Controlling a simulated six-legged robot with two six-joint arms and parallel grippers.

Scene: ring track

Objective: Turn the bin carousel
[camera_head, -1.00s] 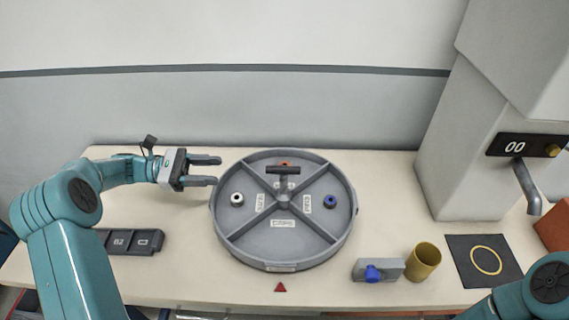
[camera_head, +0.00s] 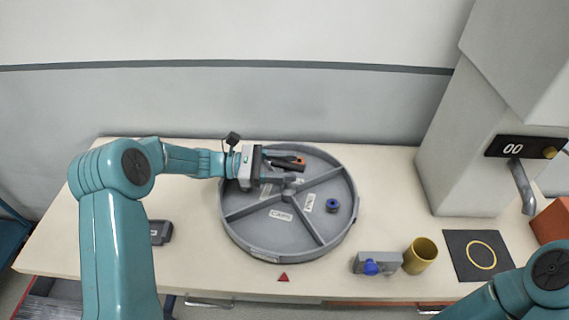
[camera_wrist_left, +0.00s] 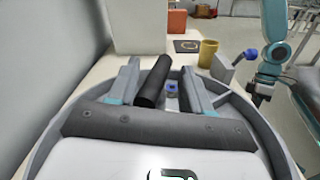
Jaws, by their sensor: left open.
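The bin carousel (camera_head: 262,254) is a round grey tray split by dividers into compartments, with labels near its hub. My left gripper (camera_head: 289,171) is open over the back left of the carousel, at the handle. In the left wrist view, the black handle (camera_wrist_left: 152,82) lies between the open fingers (camera_wrist_left: 160,72), closer to the left one. A blue spool (camera_head: 332,205) sits in the right compartment. My left gripper hides the left compartment's contents. My right gripper is out of view.
A red triangle (camera_head: 283,277) marks the table in front of the carousel. To the right are a grey block with a blue knob (camera_head: 378,264), a yellow cup (camera_head: 420,256), a dark mat (camera_head: 460,264) and a dispenser (camera_head: 470,160). The table's left is mostly clear.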

